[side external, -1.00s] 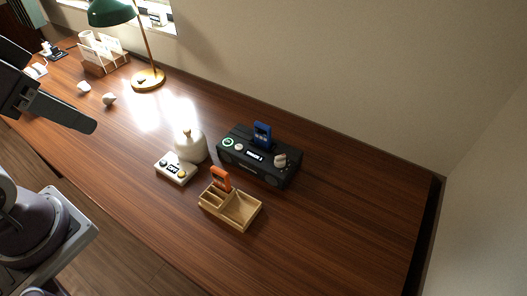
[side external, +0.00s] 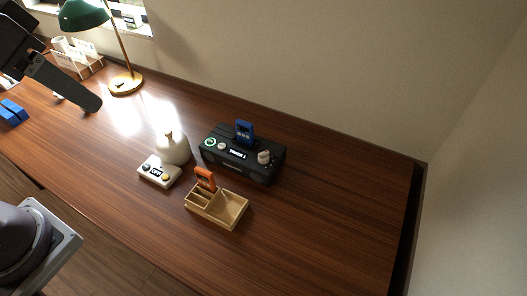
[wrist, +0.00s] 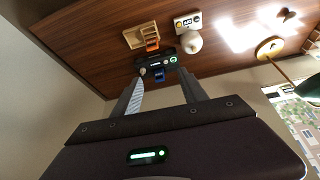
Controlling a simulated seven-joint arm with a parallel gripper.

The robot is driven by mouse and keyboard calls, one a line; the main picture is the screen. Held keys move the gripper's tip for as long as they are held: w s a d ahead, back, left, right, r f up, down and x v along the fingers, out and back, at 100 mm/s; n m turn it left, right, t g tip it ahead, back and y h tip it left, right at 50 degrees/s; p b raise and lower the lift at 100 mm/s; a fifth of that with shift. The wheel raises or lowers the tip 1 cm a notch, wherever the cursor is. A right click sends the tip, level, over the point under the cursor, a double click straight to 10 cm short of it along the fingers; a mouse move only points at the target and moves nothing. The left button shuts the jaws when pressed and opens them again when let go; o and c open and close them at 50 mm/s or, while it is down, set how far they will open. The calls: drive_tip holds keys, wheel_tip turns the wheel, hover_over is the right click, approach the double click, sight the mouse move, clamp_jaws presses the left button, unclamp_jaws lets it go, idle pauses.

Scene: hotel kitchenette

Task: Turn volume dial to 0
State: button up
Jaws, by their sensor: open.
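The black radio (side external: 243,158) stands upright on the desk, with a lit display (side external: 237,154) whose text is too small to read surely. A pale knob (side external: 264,157), apparently the volume dial, sits at its right end. A green-ringed control (side external: 210,142) is at its left end. The radio also shows in the wrist view (wrist: 155,65), beyond my fingertips. My gripper (wrist: 162,78) is open, fingers apart with nothing visible between them. In the side view one dark finger hangs at upper left, well away from the radio.
A blue device (side external: 244,132) stands at the radio's back. In front are a wooden tray (side external: 230,212) with an orange item (side external: 205,179), a white button box (side external: 159,171) and a white pot (side external: 173,149). A green lamp (side external: 125,83) stands farther left. The desk's right side is clear.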

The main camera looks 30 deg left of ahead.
drive_tip(key=w+d+f+m+g, duration=0.15)
drive_tip(key=w+d, duration=0.25)
drive_tip(key=w, duration=0.8)
drive_tip(key=m+g, duration=0.3)
drive_tip(key=m, duration=0.2)
hover_over(264, 153)
drive_tip(key=shift+y, duration=0.3)
wheel_tip(264, 153, down, 25)
drive_tip(key=shift+a+r, duration=0.15)
drive_tip(key=shift+r, duration=0.05)
wheel_tip(264, 153, down, 7)
drive_tip(key=shift+f, duration=0.4)
clamp_jaws()
